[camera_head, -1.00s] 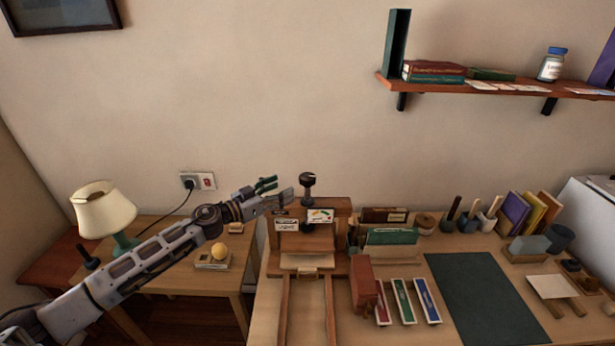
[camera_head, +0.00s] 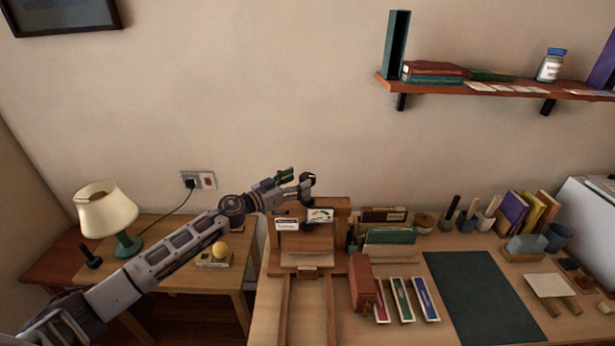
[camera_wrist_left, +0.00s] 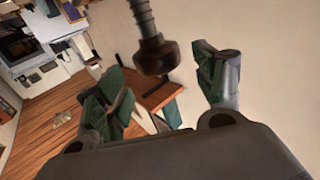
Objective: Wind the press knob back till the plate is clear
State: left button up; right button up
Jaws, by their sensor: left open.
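The wooden press (camera_head: 342,228) stands at the back of the desk, with small labels on its front. Its dark round knob (camera_head: 309,179) sits above the top beam and is partly covered by my left gripper (camera_head: 300,186). In the left wrist view the brown knob (camera_wrist_left: 156,57) hangs from a grey threaded screw (camera_wrist_left: 144,18). My left gripper (camera_wrist_left: 165,88) is open, with green-padded fingers on either side of the knob and visible gaps. The press plate cannot be made out clearly in the head view. My right gripper is not in view.
A lamp (camera_head: 107,212) and a yellow ball (camera_head: 220,249) are on the side table at left. Right of the press are a red-brown block (camera_head: 362,282), coloured trays (camera_head: 402,299) and a dark green mat (camera_head: 482,297). A wall shelf (camera_head: 500,88) hangs above right.

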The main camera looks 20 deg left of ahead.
aim_at(301, 180)
pick_arm(q)
jog(key=shift+x, duration=2.35)
jog(key=c, duration=1)
